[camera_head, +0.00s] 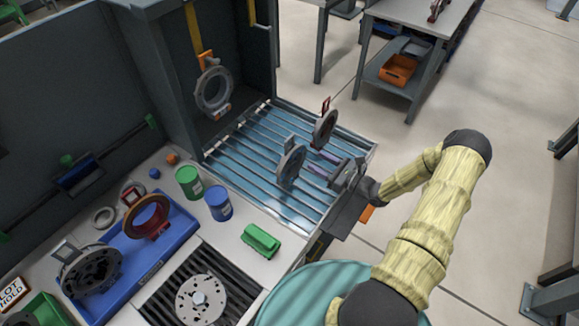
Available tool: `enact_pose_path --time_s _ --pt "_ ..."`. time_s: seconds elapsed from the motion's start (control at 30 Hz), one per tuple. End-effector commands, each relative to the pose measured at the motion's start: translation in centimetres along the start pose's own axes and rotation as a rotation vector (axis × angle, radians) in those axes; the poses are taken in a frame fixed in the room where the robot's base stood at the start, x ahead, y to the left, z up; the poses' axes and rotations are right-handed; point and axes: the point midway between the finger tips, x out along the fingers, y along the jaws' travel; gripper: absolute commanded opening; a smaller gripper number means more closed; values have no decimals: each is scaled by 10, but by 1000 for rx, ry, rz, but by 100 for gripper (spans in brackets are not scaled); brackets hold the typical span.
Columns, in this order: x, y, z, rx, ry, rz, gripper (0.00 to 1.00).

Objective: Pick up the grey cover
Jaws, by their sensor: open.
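A grey round cover (291,166) with a small tab on top stands upright on the slatted roller conveyor (235,160). My gripper (316,164) reaches in from the right, with its fingers pointing left toward the cover. The fingers are apart with nothing seen between them. The fingertips are close to the cover's right side; I cannot tell whether they touch it. A darker disc (325,128) with a red-framed tag stands just behind and to the right.
A grey ring (213,91) hangs from an orange hook beyond the conveyor. Green (188,182) and blue (218,204) cans and a green block (261,240) stand in front. A blue tray (175,250) holds a red-brown ring (147,217) and a dark flange (90,270). The conveyor's left side is clear.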

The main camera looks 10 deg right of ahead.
Motion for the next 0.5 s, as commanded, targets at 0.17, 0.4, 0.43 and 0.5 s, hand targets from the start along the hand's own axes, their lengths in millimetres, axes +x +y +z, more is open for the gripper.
enact_pose_path --time_s 0.17,0.4,0.43,0.5 --pt "12 1 6 -1 -1 3 47" --pt "46 2 10 -1 -1 3 47" --pt "48 2 10 -1 -1 2 47" --pt "52 2 8 0 0 1 47"
